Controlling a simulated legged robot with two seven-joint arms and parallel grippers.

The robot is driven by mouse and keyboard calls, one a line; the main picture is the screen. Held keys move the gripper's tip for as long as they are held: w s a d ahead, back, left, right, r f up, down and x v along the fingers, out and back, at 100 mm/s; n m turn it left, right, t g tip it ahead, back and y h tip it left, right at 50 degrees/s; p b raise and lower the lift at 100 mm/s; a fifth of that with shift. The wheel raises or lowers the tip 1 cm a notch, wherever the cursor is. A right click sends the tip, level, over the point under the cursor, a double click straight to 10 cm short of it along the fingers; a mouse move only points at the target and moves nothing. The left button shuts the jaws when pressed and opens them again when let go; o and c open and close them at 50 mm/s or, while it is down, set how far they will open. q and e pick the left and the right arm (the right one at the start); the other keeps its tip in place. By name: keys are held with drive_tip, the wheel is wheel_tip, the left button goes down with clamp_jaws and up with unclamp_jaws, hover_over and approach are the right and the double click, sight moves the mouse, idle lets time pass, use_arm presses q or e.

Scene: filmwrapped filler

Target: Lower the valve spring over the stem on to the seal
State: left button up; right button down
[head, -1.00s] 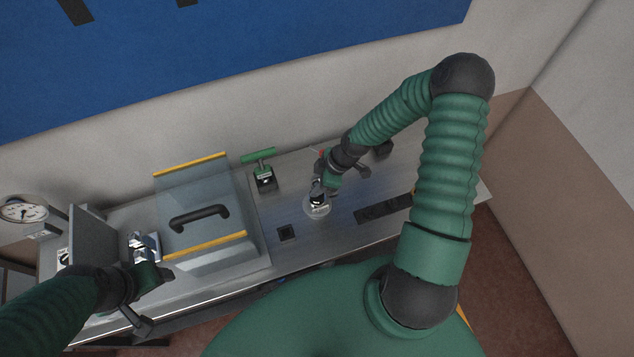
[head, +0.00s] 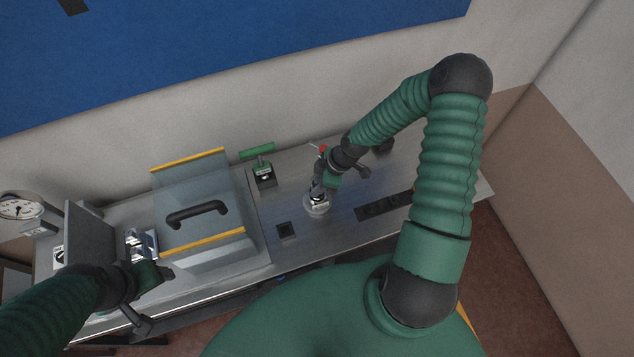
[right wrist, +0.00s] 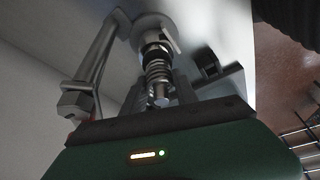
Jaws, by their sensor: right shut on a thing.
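The valve spring (right wrist: 157,70) is a small metal coil in the right wrist view, between the fingers of my right gripper (right wrist: 158,88). The gripper is shut on it. A bright stem end (right wrist: 161,94) shows through the spring's near end. A dark part sits at the spring's far end, by a pale round holder (right wrist: 153,30); I cannot tell whether the spring touches the seal. In the head view my right gripper (head: 318,190) is over the round holder (head: 317,205) on the bench. My left gripper (head: 158,274) is at the lower left; its jaw opening is unclear.
A clear cover with a black handle (head: 197,213) and yellow edges stands left of the holder. A dark slotted strip (head: 384,206) lies right of the holder. A gauge (head: 20,207) is far left.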

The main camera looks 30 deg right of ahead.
drive_tip(key=c, duration=0.9)
unclamp_jaws()
drive_tip(key=b+v, duration=0.1)
drive_tip(key=v, duration=1.5)
drive_tip(key=shift+w+r, duration=0.1)
drive_tip(key=shift+r, duration=0.25)
drive_tip(key=shift+d, duration=0.1)
